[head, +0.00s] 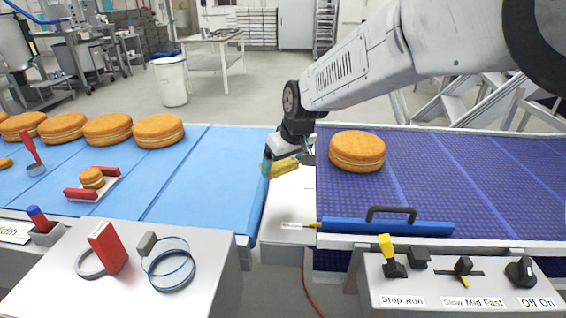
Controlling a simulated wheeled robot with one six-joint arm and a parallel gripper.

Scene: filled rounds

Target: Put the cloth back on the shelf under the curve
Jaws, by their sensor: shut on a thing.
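My gripper (283,150) reaches down over the gap between the light blue belt and the dark blue belt. It is shut on a small yellow folded thing, which looks like the cloth (285,167). The cloth is at the right end of the light blue belt, above a pale plate (288,195) between the two belts. My wrist hides part of it, and I cannot tell if it touches the plate. The light blue belt (215,180) curves down at that end. I cannot make out the shelf under this curve.
Several round orange cakes (158,131) stand along the light blue belt; another cake (357,150) sits on the dark blue belt (450,170). A blue bar with a black handle (390,226) lies at its front edge. Control switches (464,268) and a red scraper (106,246) are in front.

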